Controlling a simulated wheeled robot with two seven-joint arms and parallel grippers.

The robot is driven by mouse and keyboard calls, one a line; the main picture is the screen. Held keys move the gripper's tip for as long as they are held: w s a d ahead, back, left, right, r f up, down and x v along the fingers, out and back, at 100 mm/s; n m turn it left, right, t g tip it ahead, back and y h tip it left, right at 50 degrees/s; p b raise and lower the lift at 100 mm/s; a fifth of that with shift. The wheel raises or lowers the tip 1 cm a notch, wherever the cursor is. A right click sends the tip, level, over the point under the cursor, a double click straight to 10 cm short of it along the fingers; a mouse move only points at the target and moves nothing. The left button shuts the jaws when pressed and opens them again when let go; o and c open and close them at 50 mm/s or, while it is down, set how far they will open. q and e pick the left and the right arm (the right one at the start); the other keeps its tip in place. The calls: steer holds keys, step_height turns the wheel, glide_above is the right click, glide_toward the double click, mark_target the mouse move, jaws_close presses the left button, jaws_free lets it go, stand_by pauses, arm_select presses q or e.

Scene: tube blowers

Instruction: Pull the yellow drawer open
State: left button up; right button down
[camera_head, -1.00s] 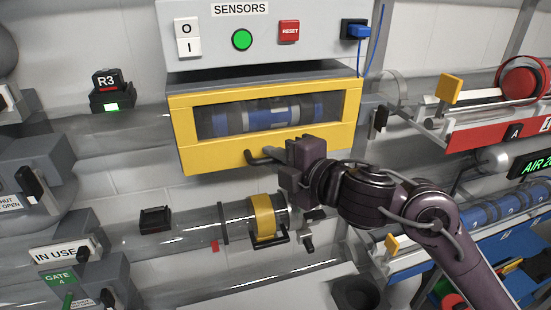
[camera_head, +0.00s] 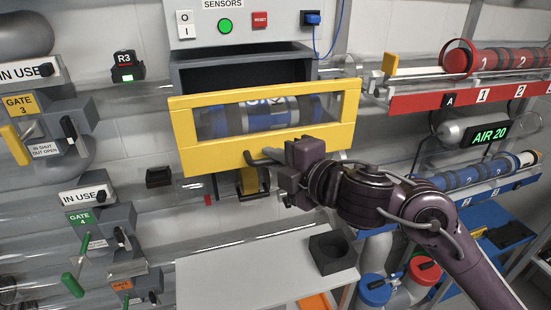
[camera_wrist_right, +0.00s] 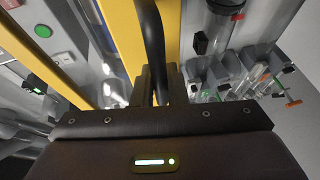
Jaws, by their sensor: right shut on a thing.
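The yellow drawer (camera_head: 264,153) stands out in front of its grey housing (camera_head: 242,57), with a gap between them. Its window shows a blue ribbed canister (camera_head: 250,118) inside. A dark bar handle (camera_head: 262,159) is on the drawer's lower front. My right gripper (camera_head: 292,154) is shut on this handle at its right part. In the right wrist view, the dark handle (camera_wrist_right: 152,40) runs down between the fingers of my right gripper (camera_wrist_right: 158,85), with the yellow front (camera_wrist_right: 125,40) beside it. My left gripper is not in view.
The sensor panel (camera_head: 243,22) is above the housing. A red rack (camera_head: 470,92) and a blue canister rack (camera_head: 475,175) are at the right. Gate units (camera_head: 85,220) stand at the left.

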steer(key=shift+s, duration=0.15)
steer(key=shift+w, duration=0.2)
steer(key=c, duration=1.7)
jaws_free()
steer(key=shift+c, duration=0.2)
steer(key=shift+s+d, duration=0.2)
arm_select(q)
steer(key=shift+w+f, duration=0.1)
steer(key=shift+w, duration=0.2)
arm_select(e)
steer(key=v, duration=0.7)
steer(key=shift+s+d, duration=0.1)
